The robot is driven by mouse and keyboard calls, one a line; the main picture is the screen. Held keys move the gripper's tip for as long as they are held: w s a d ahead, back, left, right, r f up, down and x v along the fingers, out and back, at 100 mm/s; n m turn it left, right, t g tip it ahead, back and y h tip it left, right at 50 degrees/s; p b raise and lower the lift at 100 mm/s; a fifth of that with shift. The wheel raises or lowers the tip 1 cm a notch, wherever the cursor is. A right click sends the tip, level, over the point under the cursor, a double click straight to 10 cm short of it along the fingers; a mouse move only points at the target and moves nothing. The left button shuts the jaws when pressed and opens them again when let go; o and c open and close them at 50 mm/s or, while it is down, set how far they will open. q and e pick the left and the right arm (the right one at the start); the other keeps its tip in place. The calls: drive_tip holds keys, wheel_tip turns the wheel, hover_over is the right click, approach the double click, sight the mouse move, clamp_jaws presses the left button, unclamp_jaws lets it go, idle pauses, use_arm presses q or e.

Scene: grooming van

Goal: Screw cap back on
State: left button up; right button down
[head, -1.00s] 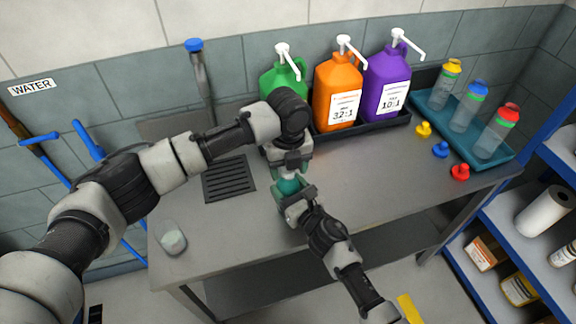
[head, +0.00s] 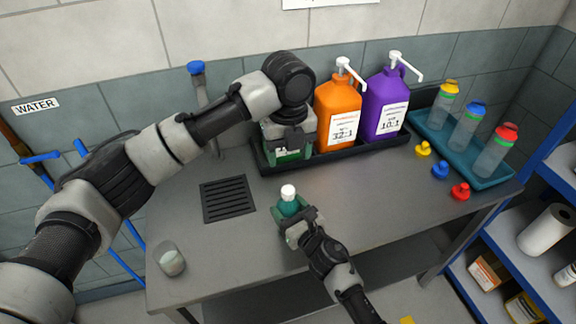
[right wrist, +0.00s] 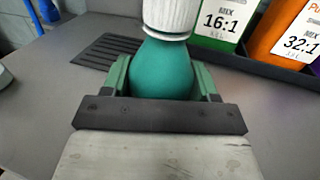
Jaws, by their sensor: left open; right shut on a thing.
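A small teal bottle (head: 289,208) stands upright at the table's front middle, with a ribbed white cap (head: 288,191) on its neck. My right gripper (head: 296,222) is shut on the bottle's body; in the right wrist view its fingers hold both sides of the bottle (right wrist: 163,70), below the cap (right wrist: 170,16). How tightly the cap is seated cannot be told. My left gripper (head: 288,148) is open, behind and above the bottle, apart from the cap. It is in front of the green jug (head: 287,156) and hides most of it.
Orange (head: 338,110) and purple (head: 386,103) pump jugs stand in a black tray (head: 373,147). A teal tray (head: 491,179) of capped bottles and several loose nozzles are at right. A clear cup (head: 170,260) stands at front left, near a drain grate (head: 228,199).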

use_arm(q)
drive_tip(key=shift+r, duration=0.35)
use_arm(e)
drive_tip(key=shift+c, duration=1)
unclamp_jaws()
drive_tip(key=b+v, duration=0.1)
drive_tip(key=v, duration=0.9)
drive_tip(key=shift+f+b, duration=0.15)
drive_tip(key=shift+b, duration=0.25)
drive_tip(key=shift+s+d, duration=0.2)
drive_tip(key=shift+s, duration=0.15)
use_arm(q)
drive_tip(key=shift+f, duration=0.95)
drive_tip(key=shift+f, duration=0.1)
